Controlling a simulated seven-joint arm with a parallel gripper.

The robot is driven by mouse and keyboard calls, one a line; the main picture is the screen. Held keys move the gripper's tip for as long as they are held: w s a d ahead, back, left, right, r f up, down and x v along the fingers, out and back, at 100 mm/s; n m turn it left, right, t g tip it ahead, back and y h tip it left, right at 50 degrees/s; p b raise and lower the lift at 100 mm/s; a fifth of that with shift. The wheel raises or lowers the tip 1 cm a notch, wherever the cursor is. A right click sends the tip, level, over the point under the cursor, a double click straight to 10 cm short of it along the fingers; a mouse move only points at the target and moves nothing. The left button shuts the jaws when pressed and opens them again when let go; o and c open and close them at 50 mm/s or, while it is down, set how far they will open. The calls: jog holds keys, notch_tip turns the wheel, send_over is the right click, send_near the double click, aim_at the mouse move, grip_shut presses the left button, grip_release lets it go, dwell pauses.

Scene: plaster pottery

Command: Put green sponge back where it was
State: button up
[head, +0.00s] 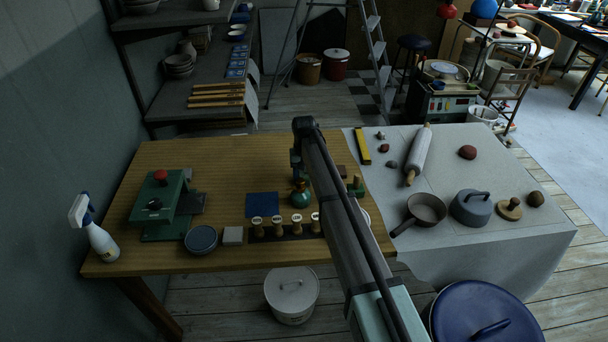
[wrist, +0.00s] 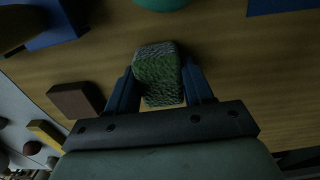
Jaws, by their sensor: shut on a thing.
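The green sponge (wrist: 158,75) is a rough-textured green block. In the wrist view it sits between the two blue fingers of my gripper (wrist: 163,84), which is shut on it. Bare wood table shows around the sponge; I cannot tell how far above the table it is. I cannot make out the sponge in the head view.
A blue square (head: 262,205) lies left of the bottle, with a row of stamps (head: 275,229) in front. A brown block (wrist: 75,100) and a yellow bar (head: 363,146) lie to the right in the head view. The table's left back is clear.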

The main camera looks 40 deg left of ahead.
aim_at(304, 173)
jog(key=o, duration=1)
notch_tip(304, 173, up, 12)
jog(key=shift+r, duration=0.15)
